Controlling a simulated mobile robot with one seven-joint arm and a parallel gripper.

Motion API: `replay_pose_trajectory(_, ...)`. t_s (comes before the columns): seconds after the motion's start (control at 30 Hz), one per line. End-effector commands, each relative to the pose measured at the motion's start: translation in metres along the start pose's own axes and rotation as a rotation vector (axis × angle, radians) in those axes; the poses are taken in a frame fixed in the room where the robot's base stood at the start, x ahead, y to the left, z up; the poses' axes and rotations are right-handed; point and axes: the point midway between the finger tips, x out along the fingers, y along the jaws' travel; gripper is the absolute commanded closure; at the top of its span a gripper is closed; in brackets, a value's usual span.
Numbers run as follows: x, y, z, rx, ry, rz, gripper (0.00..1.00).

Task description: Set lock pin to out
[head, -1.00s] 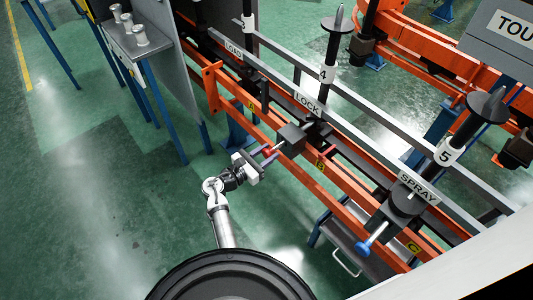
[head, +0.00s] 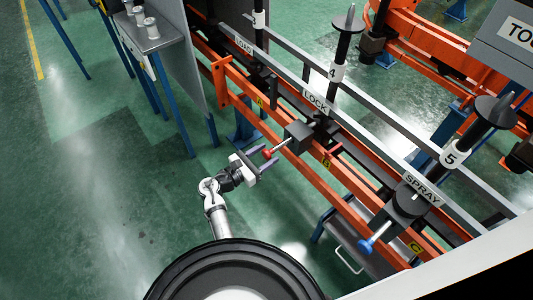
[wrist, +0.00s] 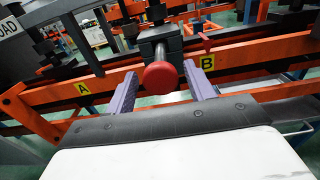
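The lock pin has a red round knob (head: 267,153) on a rod projecting from a dark grey block (head: 299,136) below the LOCK sign (head: 315,101). In the wrist view, the red knob (wrist: 161,75) sits face-on between the two purple finger pads, with a gap on each side. My gripper (head: 271,159) is at the knob's near side in the head view. In the wrist view, my gripper (wrist: 160,80) is open and holds nothing.
Orange rails (head: 360,193) run behind the knob, with yellow labels A and B (wrist: 207,62). A blue-knobbed pin (head: 366,246) stands at the SPRAY station (head: 422,189) on the lower right.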

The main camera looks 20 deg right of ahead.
Motion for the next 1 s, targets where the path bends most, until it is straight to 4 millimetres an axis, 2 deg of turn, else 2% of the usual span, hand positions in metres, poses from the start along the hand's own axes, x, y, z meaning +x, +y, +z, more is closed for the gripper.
replay_pose_trajectory(0.27, 0.001, 0.000, 0.001, 0.001, -0.001, -0.002, 0.45)
replay_pose_trajectory(0.43, -0.012, 0.000, -0.001, 0.001, -0.001, 0.000, 0.45)
replay_pose_trajectory(0.57, -0.037, 0.001, -0.001, 0.003, -0.001, 0.003, 0.45)
replay_pose_trajectory(0.8, -0.093, 0.001, -0.002, 0.003, 0.000, 0.003, 0.45)
replay_pose_trajectory(1.0, -0.125, 0.001, -0.001, 0.001, 0.000, 0.001, 0.45)
